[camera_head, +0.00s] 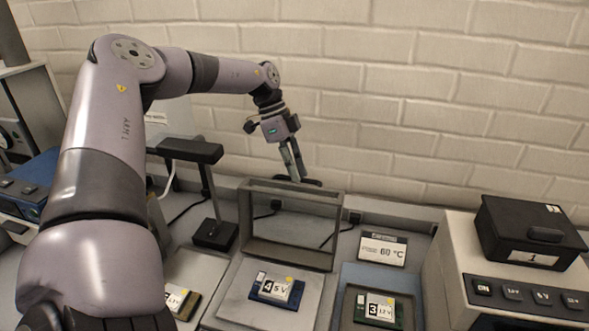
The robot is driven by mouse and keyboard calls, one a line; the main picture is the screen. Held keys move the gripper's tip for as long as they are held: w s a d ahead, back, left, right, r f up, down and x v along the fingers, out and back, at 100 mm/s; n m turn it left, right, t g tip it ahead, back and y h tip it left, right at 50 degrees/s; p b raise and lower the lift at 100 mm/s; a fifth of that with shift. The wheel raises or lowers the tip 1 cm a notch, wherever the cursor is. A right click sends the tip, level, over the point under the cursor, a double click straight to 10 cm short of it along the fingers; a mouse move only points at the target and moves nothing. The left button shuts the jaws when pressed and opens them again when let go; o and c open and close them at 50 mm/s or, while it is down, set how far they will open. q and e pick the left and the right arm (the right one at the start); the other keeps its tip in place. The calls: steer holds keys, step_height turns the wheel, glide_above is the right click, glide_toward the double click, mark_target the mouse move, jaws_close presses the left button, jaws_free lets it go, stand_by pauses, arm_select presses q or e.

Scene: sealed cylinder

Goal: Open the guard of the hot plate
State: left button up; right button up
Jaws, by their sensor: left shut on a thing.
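The guard (263,185) is a grey frame around a clear pane. It stands raised, close to upright, at the back of the light grey plate (230,309) in the middle. A blue board marked 4, 5 V (277,289) lies on that plate. My left gripper (298,178) points down at the guard's far top edge, shut on a dark part there, seemingly the guard's handle. The guard's frame partly hides the fingertips. A sign reading 60 °C (382,249) stands to the right of the guard. My right gripper is not in view.
A green board marked 3 (380,308) lies on a blue-edged plate at the right. A beige unit with buttons (460,285) carries a black box marked 1 (528,232). A black lamp-like stand (213,232) is left of the guard. A brick wall closes the back.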

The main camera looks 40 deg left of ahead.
mark_target(294, 188)
arm_select(q)
jaws_close()
steer(key=shift+r, duration=0.1)
stand_by(0.3)
steer(key=shift+s+r, duration=0.15)
steer(key=shift+r, duration=0.05)
steer(key=shift+t+y, duration=0.3)
steer(key=shift+t, duration=0.4)
steer(key=s, duration=0.1)
steer(key=s+d+r, duration=0.2)
steer(key=shift+s+d+r, duration=0.15)
steer(key=shift+s, duration=0.2)
steer(key=shift+s+d, duration=0.15)
steer(key=shift+s, duration=0.3)
